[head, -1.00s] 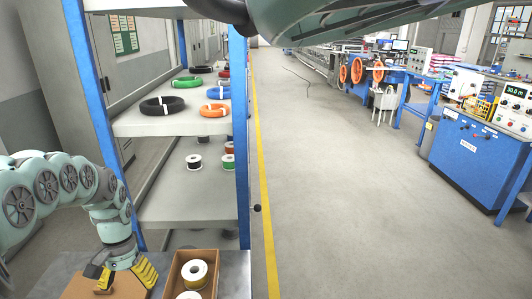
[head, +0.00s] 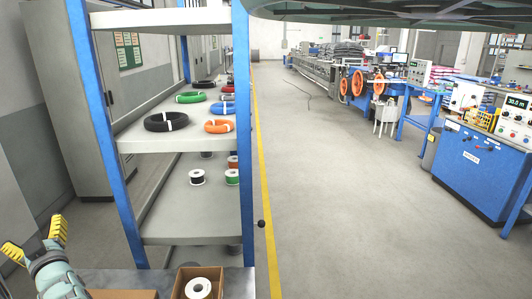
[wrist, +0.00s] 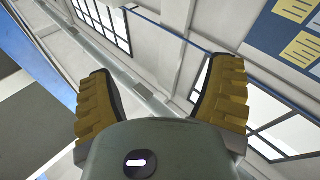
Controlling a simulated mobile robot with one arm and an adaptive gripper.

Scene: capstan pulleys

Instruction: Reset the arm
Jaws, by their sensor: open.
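My gripper (head: 38,240) is at the lower left of the head view, with its yellow ridged fingers pointing up. The fingers are apart and nothing is between them. In the wrist view my gripper (wrist: 167,100) also shows two spread yellow fingers, with only windows, wall and beams beyond them. It is left of the blue-posted shelf and clear of the cardboard boxes below it.
A shelf (head: 180,137) with coloured wire coils and spools stands right of my gripper. A cardboard box (head: 180,283) with a white spool (head: 198,288) sits on the table (head: 130,279). Open floor (head: 340,200) lies right of the yellow line. A blue control console (head: 472,170) stands far right.

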